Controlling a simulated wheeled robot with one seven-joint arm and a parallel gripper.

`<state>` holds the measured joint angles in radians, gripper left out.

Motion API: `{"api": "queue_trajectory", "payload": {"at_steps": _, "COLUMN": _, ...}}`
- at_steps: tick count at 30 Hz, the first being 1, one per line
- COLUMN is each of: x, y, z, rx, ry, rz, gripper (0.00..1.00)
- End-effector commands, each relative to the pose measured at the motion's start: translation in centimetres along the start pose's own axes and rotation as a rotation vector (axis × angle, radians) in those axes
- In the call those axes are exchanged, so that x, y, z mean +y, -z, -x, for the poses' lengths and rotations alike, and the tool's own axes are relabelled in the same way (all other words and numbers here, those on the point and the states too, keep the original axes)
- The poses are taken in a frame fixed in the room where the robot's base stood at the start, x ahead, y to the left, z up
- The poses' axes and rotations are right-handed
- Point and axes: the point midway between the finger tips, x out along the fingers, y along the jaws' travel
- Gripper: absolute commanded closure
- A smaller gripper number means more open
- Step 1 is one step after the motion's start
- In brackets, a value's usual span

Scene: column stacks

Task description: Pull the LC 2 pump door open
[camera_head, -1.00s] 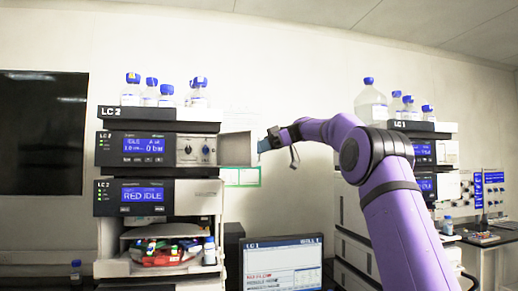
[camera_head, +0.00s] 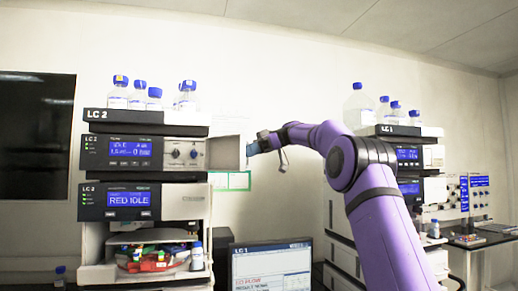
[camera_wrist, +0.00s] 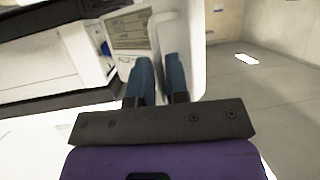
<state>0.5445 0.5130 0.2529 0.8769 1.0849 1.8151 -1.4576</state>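The LC 2 pump (camera_head: 130,150) is the upper module of the left stack. Its white door (camera_head: 226,153) stands swung open to the right, showing two round knobs on the pump front. My gripper (camera_head: 250,147) is at the door's free right edge. In the wrist view the door (camera_wrist: 185,25) lies straight ahead, with a printed label on its inner face. The two blue fingers of my gripper (camera_wrist: 161,70) are apart, with white door surface showing between and beyond them. I cannot tell whether they touch it.
Blue-capped bottles (camera_head: 138,97) stand on the left stack. A second stack, LC 1 (camera_head: 400,130), is on the right behind my arm. A monitor (camera_head: 270,265) stands low between the stacks. A lower LC 2 module (camera_head: 128,200) reads RED IDLE.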

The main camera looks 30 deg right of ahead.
Motion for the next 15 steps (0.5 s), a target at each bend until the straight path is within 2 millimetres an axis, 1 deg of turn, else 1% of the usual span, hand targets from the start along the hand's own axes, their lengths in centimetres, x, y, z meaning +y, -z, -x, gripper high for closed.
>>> {"api": "queue_trajectory", "payload": {"at_steps": 9, "x": 0.1, "y": -0.2, "z": 5.2, "rx": 0.001, "ry": -0.002, "rz": 0.001, "gripper": 0.85}}
{"api": "queue_trajectory", "payload": {"at_steps": 15, "x": 0.1, "y": -0.2, "z": 7.8, "rx": 0.001, "ry": -0.001, "rz": 0.001, "gripper": 0.85}}
